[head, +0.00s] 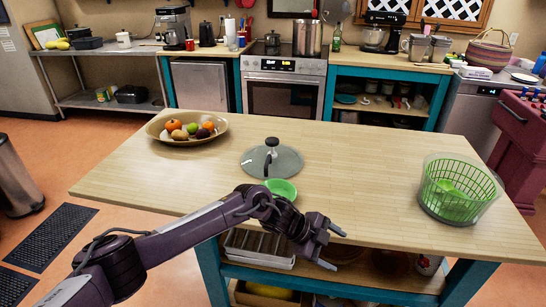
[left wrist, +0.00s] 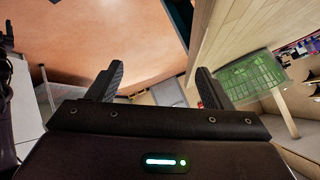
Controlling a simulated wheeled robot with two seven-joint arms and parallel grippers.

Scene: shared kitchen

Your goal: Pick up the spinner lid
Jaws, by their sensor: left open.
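The spinner lid (head: 286,163) is a grey, see-through disc with a dark knob on top. It lies flat on the middle of the wooden island table (head: 365,170). The salad spinner (head: 484,190), a green basket in a clear bowl, stands without a lid at the right of the table; it also shows in the left wrist view (left wrist: 245,84). My left gripper (head: 338,249) is open and empty at the table's front edge, to the right of the lid and nearer to me. Its open fingers show in the left wrist view (left wrist: 159,86). My right gripper is not in view.
A small green bowl (head: 283,187) sits just in front of the lid, partly behind my left arm. A fruit bowl (head: 218,134) stands at the table's back left. The tabletop between lid and spinner is clear. Shelves with a tray (head: 250,260) lie under the table.

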